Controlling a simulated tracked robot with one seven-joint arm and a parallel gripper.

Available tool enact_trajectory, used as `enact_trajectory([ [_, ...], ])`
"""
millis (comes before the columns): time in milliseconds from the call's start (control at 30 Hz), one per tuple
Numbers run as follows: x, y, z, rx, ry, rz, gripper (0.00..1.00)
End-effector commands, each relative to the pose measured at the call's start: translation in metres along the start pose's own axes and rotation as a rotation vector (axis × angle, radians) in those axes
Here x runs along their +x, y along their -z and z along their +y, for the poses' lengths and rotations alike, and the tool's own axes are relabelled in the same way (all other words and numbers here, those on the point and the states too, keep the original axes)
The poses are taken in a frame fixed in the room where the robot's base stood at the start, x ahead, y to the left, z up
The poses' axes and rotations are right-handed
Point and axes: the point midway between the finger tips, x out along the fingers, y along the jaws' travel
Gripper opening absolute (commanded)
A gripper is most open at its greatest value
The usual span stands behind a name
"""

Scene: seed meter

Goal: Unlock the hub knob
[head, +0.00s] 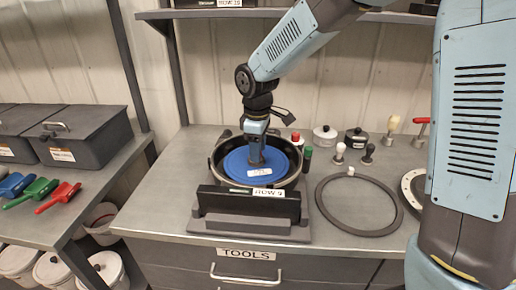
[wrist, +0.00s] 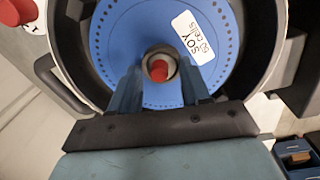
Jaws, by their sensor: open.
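The seed meter (head: 224,158) is a round black housing on the bench, with a blue seed disc (head: 236,163) labelled SOY lying in it. In the wrist view the blue disc (wrist: 120,40) shows its ring of small holes. The hub knob (wrist: 159,69), with a red centre and a pale and dark rim, sits at the disc's middle. My gripper (head: 257,161) points down over the disc's centre. Its two fingers are open, one on each side of the knob; I cannot tell whether they touch it. In the head view my gripper hides the knob.
A dark plate labelled ROW 9 (head: 265,193) stands in front of the housing. A black ring (head: 324,212) lies to the right. Several small knobs and pots stand behind, including a white-handled one (head: 340,150). Grey bins (head: 85,150) and coloured scoops (head: 57,197) are at left.

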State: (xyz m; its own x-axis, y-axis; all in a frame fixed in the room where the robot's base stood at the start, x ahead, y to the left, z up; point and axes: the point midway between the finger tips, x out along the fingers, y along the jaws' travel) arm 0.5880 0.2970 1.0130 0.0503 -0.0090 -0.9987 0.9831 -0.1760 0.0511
Motion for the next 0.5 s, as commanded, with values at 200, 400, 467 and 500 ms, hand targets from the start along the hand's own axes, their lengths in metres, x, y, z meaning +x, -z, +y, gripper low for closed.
enact_trajectory([
  [200,-0.007,0.0,0.001,0.001,-0.002,0.001,0.47],
  [400,-0.037,0.0,0.001,0.001,-0.003,0.002,0.47],
  [467,-0.05,0.001,0.001,0.001,-0.004,0.002,0.47],
  [500,-0.058,0.0,0.001,0.001,-0.004,0.003,0.47],
])
